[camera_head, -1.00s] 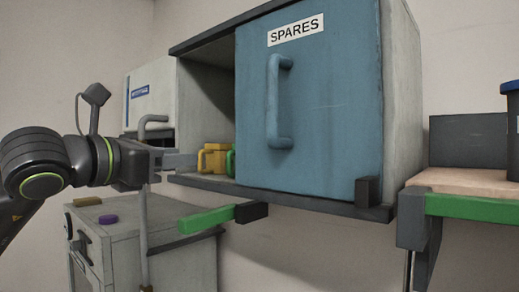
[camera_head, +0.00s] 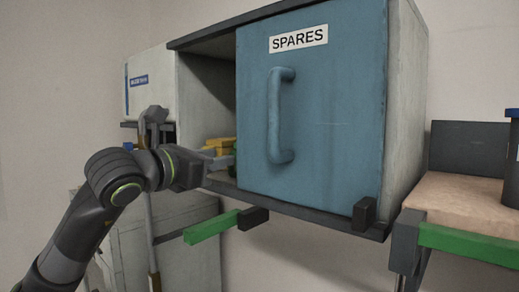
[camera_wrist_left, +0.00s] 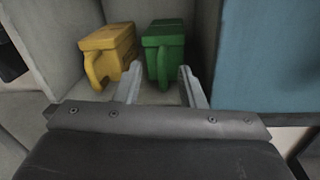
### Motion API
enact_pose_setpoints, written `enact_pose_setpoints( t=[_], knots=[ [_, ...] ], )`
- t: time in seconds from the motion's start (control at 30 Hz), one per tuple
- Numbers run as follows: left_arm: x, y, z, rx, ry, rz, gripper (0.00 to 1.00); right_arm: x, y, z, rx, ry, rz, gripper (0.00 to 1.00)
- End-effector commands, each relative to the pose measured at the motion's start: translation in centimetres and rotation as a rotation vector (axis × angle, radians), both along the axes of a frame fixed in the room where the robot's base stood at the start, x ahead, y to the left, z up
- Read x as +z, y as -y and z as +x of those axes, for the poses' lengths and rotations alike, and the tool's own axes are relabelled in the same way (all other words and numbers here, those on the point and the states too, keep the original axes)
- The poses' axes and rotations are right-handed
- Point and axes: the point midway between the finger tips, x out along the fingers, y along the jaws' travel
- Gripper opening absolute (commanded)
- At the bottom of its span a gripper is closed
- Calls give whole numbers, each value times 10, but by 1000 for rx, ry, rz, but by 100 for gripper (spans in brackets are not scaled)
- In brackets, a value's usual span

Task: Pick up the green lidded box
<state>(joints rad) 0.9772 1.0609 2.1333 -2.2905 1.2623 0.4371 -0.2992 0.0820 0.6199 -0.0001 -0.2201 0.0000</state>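In the head view only a sliver of green shows beside the blue door's edge. My left gripper (camera_wrist_left: 160,84) is open and empty, its two fingers pointing at the green box from just in front of it. In the head view the left gripper (camera_head: 218,163) reaches into the cabinet opening. A yellow lidded box (camera_wrist_left: 108,52) with a handle stands left of the green one. My right gripper is in neither view.
The blue SPARES sliding door (camera_head: 330,110) covers the right part of the cabinet and stands close right of my gripper. The cabinet floor edge (camera_head: 290,213) runs below. A green bar (camera_head: 211,227) juts out underneath. A bench (camera_head: 470,205) with a dark container stands at the right.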

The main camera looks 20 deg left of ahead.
Motion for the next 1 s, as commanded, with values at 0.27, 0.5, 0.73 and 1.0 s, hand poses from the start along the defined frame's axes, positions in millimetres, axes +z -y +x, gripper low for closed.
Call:
enact_pose_setpoints(
  t=[0.27, 0.5, 0.73, 1.0],
  knots=[
    [3, 8, 27, -2, -2, -3, 36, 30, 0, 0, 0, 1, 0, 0],
    [0, 10, 33, 0, -1, 0, 36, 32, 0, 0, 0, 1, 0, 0],
    [0, 9, 33, 0, 0, 0, 24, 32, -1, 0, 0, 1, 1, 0],
    [0, 10, 33, 0, 0, 0, 0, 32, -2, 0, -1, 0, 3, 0]
  ],
)
